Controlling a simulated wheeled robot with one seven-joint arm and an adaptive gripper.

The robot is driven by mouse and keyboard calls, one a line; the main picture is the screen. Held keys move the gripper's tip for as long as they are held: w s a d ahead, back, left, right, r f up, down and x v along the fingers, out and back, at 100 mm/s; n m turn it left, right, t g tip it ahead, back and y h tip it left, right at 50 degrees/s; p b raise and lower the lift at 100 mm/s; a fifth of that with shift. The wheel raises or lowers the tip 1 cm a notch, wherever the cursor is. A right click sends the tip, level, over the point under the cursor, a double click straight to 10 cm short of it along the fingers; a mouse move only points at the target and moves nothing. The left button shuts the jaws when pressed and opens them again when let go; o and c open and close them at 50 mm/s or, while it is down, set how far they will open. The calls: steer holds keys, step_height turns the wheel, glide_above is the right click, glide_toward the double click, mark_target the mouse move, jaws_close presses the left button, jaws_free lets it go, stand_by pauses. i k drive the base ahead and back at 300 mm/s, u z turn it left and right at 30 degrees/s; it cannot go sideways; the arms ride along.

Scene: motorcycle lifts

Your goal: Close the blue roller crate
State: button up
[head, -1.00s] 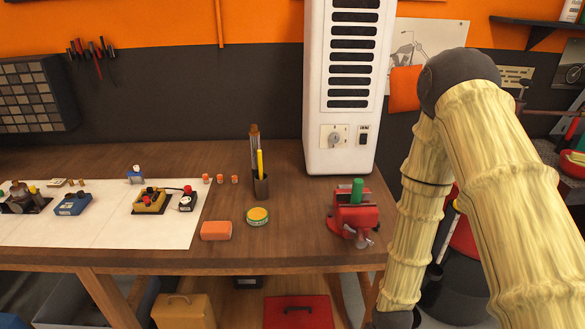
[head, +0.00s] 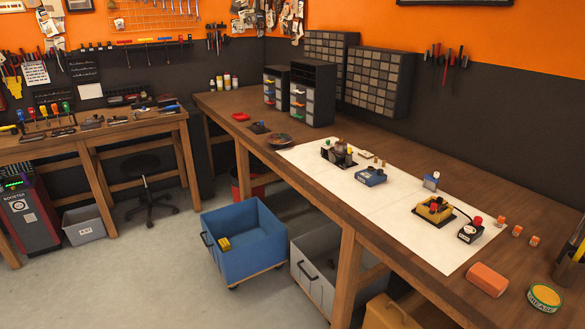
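The blue roller crate (head: 247,262) stands on the floor left of the long workbench, in the lower middle of the head view. It is an open-topped box on a wheeled base with a dark handle on its left side. My gripper is not in the head view now, and neither is my arm.
The long wooden workbench (head: 390,238) runs along the right. A grey crate (head: 312,280) stands under it, right of the blue one. A black stool (head: 148,190) and a grey bin (head: 84,224) stand at left. The floor (head: 120,285) in front is clear.

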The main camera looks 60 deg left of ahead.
mark_target(240, 240)
steer(key=u, duration=3.2)
steer(key=i, duration=1.3)
steer(key=u, duration=0.3)
steer(key=i, duration=1.45)
steer(key=z, duration=0.55)
